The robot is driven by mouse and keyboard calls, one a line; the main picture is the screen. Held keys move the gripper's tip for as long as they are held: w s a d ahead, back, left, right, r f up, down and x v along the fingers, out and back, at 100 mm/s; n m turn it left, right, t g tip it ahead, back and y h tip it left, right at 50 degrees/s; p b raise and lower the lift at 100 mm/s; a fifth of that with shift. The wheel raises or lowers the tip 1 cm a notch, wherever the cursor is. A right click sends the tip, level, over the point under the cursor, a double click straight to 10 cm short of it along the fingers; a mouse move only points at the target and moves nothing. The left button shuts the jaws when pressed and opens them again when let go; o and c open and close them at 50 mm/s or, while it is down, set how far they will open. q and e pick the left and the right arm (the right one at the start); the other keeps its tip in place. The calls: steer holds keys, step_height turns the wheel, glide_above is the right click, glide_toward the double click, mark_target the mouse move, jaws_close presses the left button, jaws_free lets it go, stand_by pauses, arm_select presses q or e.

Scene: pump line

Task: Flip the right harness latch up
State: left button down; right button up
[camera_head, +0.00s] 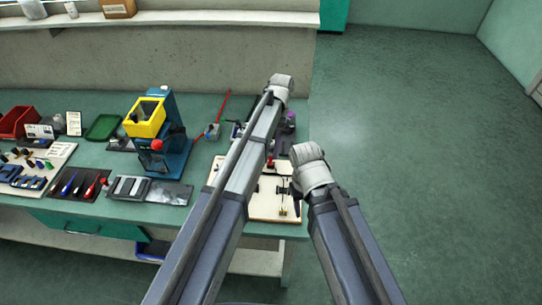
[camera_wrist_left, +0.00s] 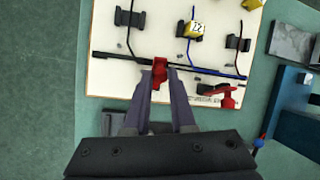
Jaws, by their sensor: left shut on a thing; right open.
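The pale harness board (camera_head: 272,208) lies on the green bench, partly covered by my arms. It fills the upper part of the left wrist view (camera_wrist_left: 120,88). My left gripper (camera_wrist_left: 160,80) is shut on a red latch (camera_wrist_left: 160,66) near the board's edge, beside a dark cable. This is the right harness latch as the head view is turned. A second red latch (camera_wrist_left: 226,96) stands apart to the right in the wrist view. In the head view my left arm hides its jaws. My right gripper (camera_head: 296,190) is open beside the board's right edge, mostly hidden by its wrist.
Open floor (camera_head: 430,140) lies right of the bench.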

arm_select(q)
steer(key=c, duration=0.7)
jaws_free()
steer(key=shift+c, duration=0.2)
steer(key=shift+r, duration=0.15)
arm_select(e)
steer(key=shift+r, duration=0.1)
arm_select(q)
steer(key=p+v, duration=0.7)
steer(key=shift+r, duration=0.2)
arm_select(e)
step_height(320, 180, up, 7)
arm_select(q)
steer(key=shift+w, duration=0.15)
